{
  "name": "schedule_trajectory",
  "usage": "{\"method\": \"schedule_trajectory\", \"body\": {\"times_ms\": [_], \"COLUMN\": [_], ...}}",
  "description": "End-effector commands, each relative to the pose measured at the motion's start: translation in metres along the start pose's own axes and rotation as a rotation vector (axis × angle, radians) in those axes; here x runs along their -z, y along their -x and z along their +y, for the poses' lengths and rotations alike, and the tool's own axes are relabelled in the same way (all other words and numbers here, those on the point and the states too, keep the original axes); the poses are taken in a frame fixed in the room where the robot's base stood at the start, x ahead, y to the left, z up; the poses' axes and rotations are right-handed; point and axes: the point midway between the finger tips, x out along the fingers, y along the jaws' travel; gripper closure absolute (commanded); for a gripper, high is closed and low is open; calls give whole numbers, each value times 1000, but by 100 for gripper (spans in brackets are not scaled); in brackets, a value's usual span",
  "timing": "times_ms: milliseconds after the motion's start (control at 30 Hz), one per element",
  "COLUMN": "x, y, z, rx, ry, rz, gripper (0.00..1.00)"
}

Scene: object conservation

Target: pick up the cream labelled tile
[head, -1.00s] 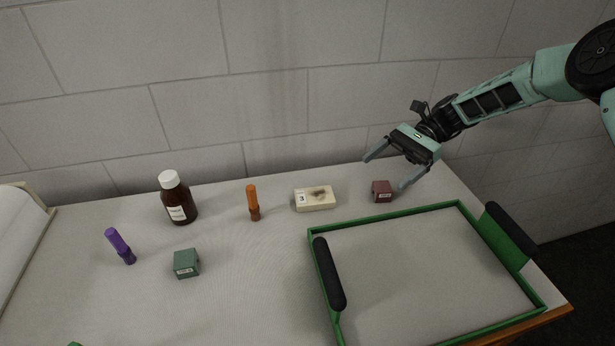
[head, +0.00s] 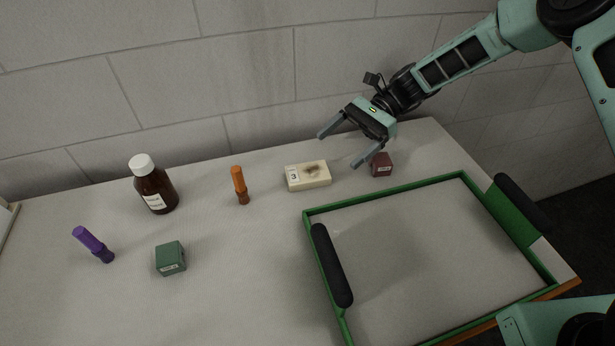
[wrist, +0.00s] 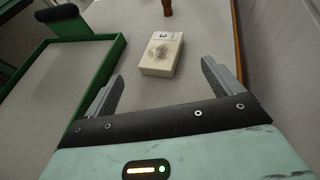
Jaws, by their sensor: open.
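The cream labelled tile (head: 309,177) lies on the table near the back wall, with a white label marked 3 at one end and a dark smudge on top. It also shows in the wrist view (wrist: 161,56), beyond the fingertips and roughly between their lines. My gripper (head: 341,150) is open and empty. It hangs above the table, up and to the right of the tile in the head view, and does not touch it. In the wrist view both fingers of my gripper (wrist: 161,82) show, spread apart.
A dark red block (head: 381,165) stands close right of the tile, near my gripper. A green-rimmed tray (head: 392,196) with black handles lies in front.

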Motion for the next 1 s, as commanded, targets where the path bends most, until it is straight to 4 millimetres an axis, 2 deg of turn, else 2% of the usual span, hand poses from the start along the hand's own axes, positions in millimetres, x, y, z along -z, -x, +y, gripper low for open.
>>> {"method": "schedule_trajectory", "body": {"times_ms": [100,433,700,967,1000], "x": [1,0,-2,-4,-4], "y": [-21,-42,-80,-84,-84], "z": [0,-1,-4,-4,-4], "rx": [-1,-1,-2,1,1], "ry": [0,0,0,0,0], "rz": [-1,-1,-1,0,0], "gripper": [8,8,8,8,17]}}
